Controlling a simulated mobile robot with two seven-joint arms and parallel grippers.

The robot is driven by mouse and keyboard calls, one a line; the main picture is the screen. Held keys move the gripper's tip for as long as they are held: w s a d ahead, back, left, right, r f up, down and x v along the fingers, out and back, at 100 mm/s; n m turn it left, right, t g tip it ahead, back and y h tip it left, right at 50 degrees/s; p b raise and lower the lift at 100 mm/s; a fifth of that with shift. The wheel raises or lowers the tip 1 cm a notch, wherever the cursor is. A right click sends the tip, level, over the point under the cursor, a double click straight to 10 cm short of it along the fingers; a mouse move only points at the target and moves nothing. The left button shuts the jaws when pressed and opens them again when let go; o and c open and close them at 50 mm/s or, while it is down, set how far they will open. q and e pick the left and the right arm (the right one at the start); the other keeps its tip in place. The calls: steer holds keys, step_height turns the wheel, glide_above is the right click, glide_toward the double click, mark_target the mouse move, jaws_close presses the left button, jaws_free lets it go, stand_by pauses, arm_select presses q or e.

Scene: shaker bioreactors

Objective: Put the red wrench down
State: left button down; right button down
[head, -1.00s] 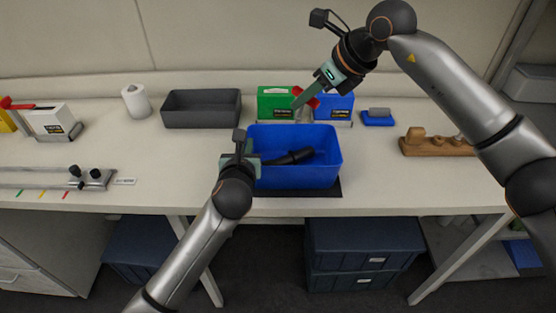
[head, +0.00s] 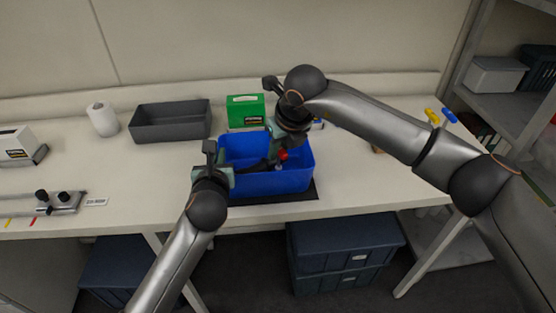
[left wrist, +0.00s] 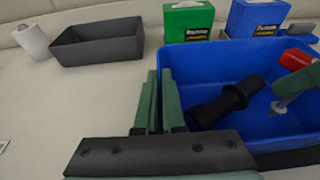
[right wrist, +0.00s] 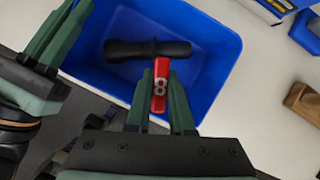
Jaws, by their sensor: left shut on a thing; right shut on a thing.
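The red wrench (right wrist: 160,90), marked with an 8, is between the fingers of my right gripper (right wrist: 160,98), which is shut on it. In the head view the wrench's red part (head: 283,155) shows over the blue bin (head: 270,184). The left wrist view shows its red end (left wrist: 297,57) and a grey part below, inside the bin's outline. My left gripper (head: 222,168) is shut on the bin's left wall; its fingers also show in the left wrist view (left wrist: 160,100). A black handle-like object (left wrist: 229,101) lies in the bin. Whether the wrench touches the bin floor is unclear.
The bin stands on a dark mat (head: 314,192) near the table's front edge. Behind it are a green box (head: 245,112) and a blue box (left wrist: 258,18). A grey tray (head: 170,122) and a white roll (head: 102,118) stand to the left.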

mark_target(278, 167)
steer(key=shift+f, duration=1.65)
steer(key=shift+f, duration=0.15)
steer(key=c, duration=0.8)
jaws_free()
steer(key=v, duration=1.2)
arm_select(q)
steer(key=c, duration=0.9)
jaws_free()
steer(key=shift+c, duration=0.2)
